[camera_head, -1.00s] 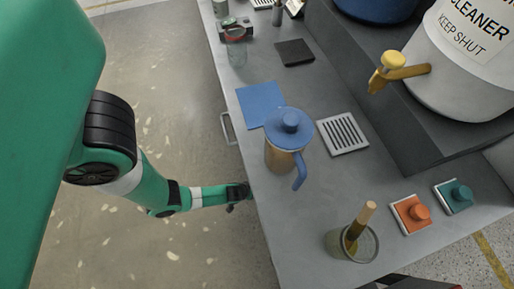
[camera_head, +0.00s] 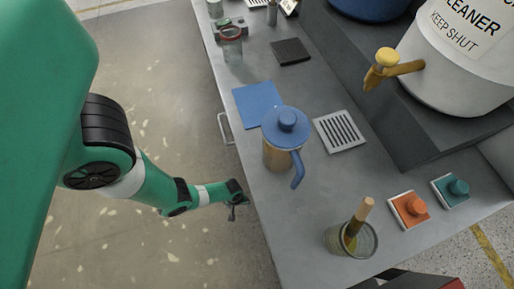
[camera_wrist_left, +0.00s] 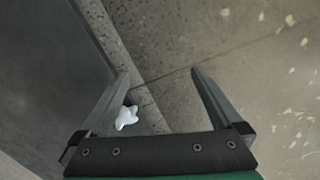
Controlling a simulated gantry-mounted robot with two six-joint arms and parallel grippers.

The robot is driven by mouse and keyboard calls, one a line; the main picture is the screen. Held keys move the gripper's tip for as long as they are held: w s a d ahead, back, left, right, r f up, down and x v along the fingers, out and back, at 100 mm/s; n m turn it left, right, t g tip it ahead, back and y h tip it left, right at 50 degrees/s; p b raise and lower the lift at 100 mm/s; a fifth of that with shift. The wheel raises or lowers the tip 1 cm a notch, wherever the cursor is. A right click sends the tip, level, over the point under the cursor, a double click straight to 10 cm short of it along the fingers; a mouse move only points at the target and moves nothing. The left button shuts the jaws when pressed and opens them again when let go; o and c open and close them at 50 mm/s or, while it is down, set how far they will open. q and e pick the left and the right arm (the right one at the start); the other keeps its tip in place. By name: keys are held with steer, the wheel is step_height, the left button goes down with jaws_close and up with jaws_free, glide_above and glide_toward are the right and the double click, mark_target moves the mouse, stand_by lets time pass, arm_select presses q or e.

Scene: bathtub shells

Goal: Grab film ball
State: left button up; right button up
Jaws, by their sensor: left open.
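A small white crumpled ball (camera_wrist_left: 126,118), which looks like the film ball, shows in the left wrist view. It lies low down by a grey speckled edge, just inside the left-hand finger in the picture. My left gripper (camera_wrist_left: 161,76) is open with nothing between its fingers, and the ball appears apart from it. In the head view my left gripper (camera_head: 238,207) hangs beside the long left edge of the bench, over the floor side. I cannot make out the ball in the head view. My right gripper does not show clearly.
The grey bench (camera_head: 300,230) carries a blue-lidded jug (camera_head: 282,140), a glass with a brush (camera_head: 351,240), an orange button (camera_head: 409,210), a teal button (camera_head: 451,190) and a vent plate (camera_head: 340,131). A handle (camera_head: 225,128) sticks out of its left side. The floor (camera_head: 160,60) left is open.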

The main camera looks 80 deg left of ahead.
arm_select(q)
steer(key=w+a+r+n+t+h, duration=0.1)
steer(key=w+a+r+n+t, duration=0.15)
steer(key=a+n, duration=0.35)
steer(key=w+a+r+n+t, duration=0.1)
steer(key=w+a+n, duration=0.2)
steer(key=a+n, duration=0.35)
steer(key=shift+m, duration=0.95)
steer(key=b+x, duration=0.3)
steer(key=x, duration=0.1)
steer(key=b+x, duration=0.3)
steer(key=b, duration=0.1)
steer(key=b+x, duration=0.4)
steer(key=shift+s+a+f, duration=0.25)
steer(key=shift+f, duration=0.2)
steer(key=shift+w+r, duration=0.1)
steer(key=shift+r, duration=0.05)
steer(key=shift+c, duration=0.2)
steer(key=c, duration=1.3)
